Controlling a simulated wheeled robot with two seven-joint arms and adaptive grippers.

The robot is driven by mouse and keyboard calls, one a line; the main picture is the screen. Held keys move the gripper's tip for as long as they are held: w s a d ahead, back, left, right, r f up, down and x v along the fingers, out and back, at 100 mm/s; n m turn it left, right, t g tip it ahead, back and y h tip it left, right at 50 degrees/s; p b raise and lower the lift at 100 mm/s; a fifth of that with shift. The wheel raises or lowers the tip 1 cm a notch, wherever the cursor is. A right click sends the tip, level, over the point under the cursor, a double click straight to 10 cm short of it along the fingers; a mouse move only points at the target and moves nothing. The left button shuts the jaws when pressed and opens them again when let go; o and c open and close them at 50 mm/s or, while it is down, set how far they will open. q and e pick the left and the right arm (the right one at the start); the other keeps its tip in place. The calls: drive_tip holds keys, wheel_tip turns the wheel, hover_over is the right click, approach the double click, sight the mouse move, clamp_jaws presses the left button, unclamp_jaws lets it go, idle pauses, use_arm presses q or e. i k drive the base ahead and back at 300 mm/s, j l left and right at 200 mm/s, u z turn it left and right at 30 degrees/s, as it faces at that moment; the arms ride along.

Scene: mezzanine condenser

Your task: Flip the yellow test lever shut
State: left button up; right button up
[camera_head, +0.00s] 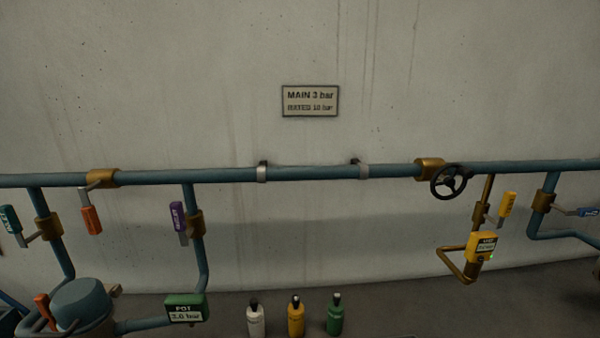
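The yellow test lever (506,205) is at the right in the head view, on a thin brass pipe that drops from the main pipe. Its yellow grip points up, leaning slightly right, roughly along the pipe. A short grey arm joins it to the brass valve body (480,213). Below it, a yellow box (482,246) with a small display and a green light sits by the bent lower end of the brass pipe. Neither of my grippers is in view.
A black handwheel (449,181) is close left of the lever; a blue lever (588,212) is to its right. Farther left are orange (91,220), purple (178,218) and teal (10,219) levers. A green box (186,309) and white, yellow and green bottles (335,316) stand low.

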sight(509, 198)
drive_tip(key=k+z, duration=0.1)
drive_tip(key=z, duration=1.25)
